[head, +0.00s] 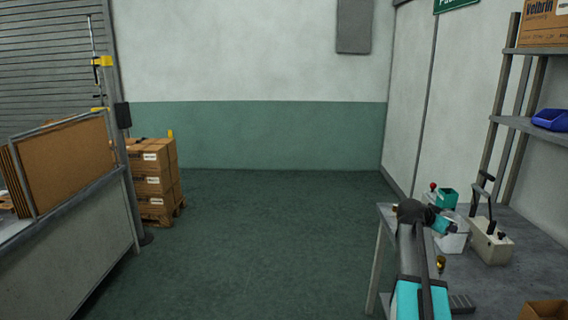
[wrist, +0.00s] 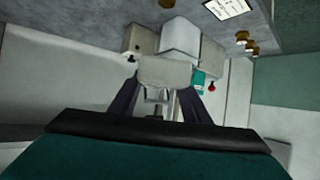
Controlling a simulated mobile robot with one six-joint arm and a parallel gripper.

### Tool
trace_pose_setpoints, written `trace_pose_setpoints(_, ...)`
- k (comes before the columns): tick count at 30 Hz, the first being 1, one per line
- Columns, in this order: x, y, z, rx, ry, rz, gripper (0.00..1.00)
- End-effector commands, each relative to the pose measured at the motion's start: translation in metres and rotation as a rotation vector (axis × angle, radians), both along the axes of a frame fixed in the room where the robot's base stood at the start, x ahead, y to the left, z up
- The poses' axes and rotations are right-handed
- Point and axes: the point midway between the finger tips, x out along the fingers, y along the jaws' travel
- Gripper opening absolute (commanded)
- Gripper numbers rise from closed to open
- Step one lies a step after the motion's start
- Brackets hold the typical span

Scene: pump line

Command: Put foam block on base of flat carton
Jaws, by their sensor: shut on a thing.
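My gripper (wrist: 160,104) shows in the wrist view with its two dark fingers closed on a pale, off-white block, which I take to be the foam block (wrist: 165,73). In the head view my arm reaches over the grey bench at the right, and its fingertips cannot be made out there. Brown flat carton sheets (head: 62,165) stand upright in a rack on the left table. I cannot make out a carton base laid out in either view.
On the right bench (head: 383,214) stand a grey lever device (head: 490,242) and a small brass part (head: 440,264). A shelf (head: 540,128) with a blue bin (head: 550,119) rises behind. Stacked boxes (head: 153,178) stand on a pallet. The green floor between is clear.

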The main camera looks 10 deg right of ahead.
Motion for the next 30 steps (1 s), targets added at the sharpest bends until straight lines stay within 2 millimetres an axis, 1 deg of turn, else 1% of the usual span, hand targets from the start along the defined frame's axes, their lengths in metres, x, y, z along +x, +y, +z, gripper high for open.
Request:
trace_pose_setpoints(1,0.007,0.011,-0.001,0.000,-0.001,0.019,0.22)
trace_pose_setpoints(11,0.049,0.078,-0.004,0.000,0.000,0.134,0.22)
trace_pose_setpoints(15,0.065,0.108,-0.005,-0.001,-0.001,0.187,0.22)
trace_pose_setpoints(20,0.081,0.143,-0.006,0.001,-0.002,0.247,0.22)
trace_pose_setpoints(30,0.110,0.220,-0.008,0.000,-0.001,0.386,0.22)
